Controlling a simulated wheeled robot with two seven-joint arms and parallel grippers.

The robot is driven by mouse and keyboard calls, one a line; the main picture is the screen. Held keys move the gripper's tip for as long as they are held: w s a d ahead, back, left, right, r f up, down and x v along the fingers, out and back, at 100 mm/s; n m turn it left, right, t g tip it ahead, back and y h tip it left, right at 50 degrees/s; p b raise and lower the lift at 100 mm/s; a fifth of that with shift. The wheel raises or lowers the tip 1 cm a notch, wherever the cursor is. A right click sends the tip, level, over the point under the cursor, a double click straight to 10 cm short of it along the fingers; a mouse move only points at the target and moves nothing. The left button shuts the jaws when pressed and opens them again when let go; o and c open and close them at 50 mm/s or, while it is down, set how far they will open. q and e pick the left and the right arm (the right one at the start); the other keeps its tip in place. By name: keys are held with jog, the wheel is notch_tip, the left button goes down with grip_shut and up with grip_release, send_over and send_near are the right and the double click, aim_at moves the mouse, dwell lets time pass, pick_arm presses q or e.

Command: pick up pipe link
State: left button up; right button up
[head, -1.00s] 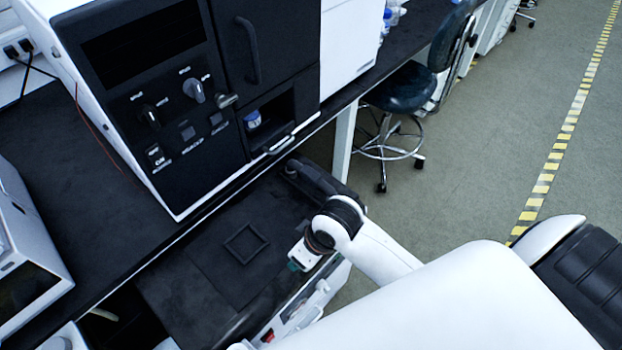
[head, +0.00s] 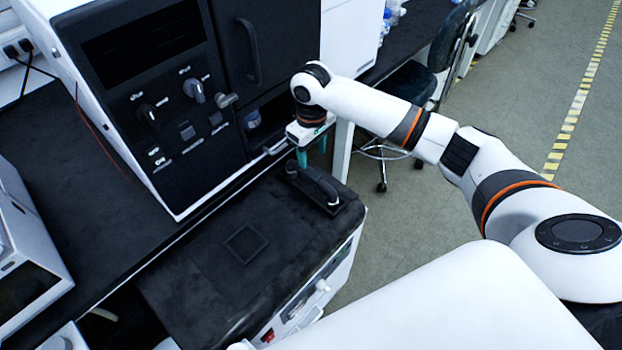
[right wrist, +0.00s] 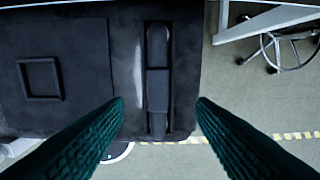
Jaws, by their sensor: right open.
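The pipe link (head: 320,186) is a black pipe-shaped piece with a curved bar on a flat black base, lying at the far right of a black cart top. In the right wrist view the pipe link (right wrist: 157,90) runs up and down the picture, near the middle. My right gripper (head: 312,155) has teal fingers and is open and empty above the far end of the pipe link. In the right wrist view its fingertips (right wrist: 160,103) are spread to either side of the pipe link, apart from it. My left gripper is out of view.
The cart top (head: 190,290) carries a low square black frame (head: 245,243). A large black-and-white instrument (head: 170,120) stands on the bench just beyond, close to my right gripper. A stool (head: 405,88) stands on the floor at right.

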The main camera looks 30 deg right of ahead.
aim_at(311, 172)
notch_tip(311, 172, down, 10)
jog(key=shift+a+f, duration=0.1)
grip_shut()
dwell(0.5)
